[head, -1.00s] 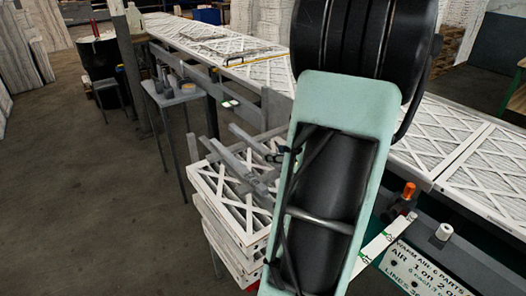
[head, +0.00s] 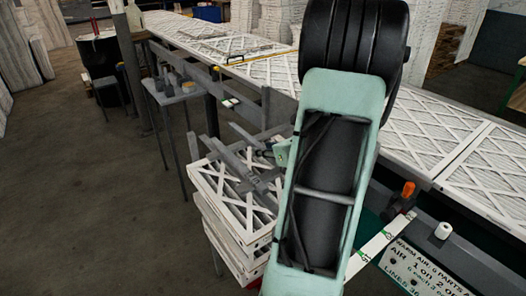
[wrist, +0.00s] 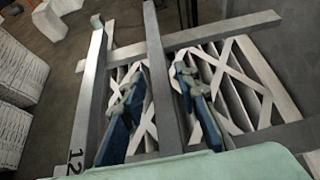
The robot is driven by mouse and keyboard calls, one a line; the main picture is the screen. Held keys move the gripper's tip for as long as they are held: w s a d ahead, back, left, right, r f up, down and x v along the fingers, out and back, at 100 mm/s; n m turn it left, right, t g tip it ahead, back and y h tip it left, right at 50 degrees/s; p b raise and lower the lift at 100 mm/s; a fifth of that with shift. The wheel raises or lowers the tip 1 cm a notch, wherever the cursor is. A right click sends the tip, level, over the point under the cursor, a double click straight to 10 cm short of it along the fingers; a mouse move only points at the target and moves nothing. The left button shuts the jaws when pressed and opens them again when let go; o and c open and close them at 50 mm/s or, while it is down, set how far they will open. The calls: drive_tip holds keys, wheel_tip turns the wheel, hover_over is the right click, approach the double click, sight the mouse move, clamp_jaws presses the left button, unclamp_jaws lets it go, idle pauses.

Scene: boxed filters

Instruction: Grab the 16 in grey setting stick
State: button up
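Several grey setting sticks lie crossed on top of a stack of white-framed filters (head: 232,200). In the wrist view, one grey stick (wrist: 161,70) runs lengthwise between my gripper's two fingers (wrist: 158,78). The fingers are apart, and I cannot tell whether either touches it. Another stick (wrist: 90,85), marked "12", lies left of the left finger. A crossing stick (wrist: 222,31) lies at the top and another (wrist: 235,140) at the bottom. I see no "16" mark. In the head view my arm hides most of the gripper and part of the sticks (head: 240,163).
A long conveyor table (head: 215,45) with filters runs behind the stack. A small stand (head: 172,92) with small items is left of it. An orange-topped item (head: 408,190), a white roll (head: 443,231) and a sign (head: 412,265) are at right. The floor at left is open.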

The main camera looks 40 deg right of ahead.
clamp_jaws()
drive_tip(key=shift+r, duration=0.15)
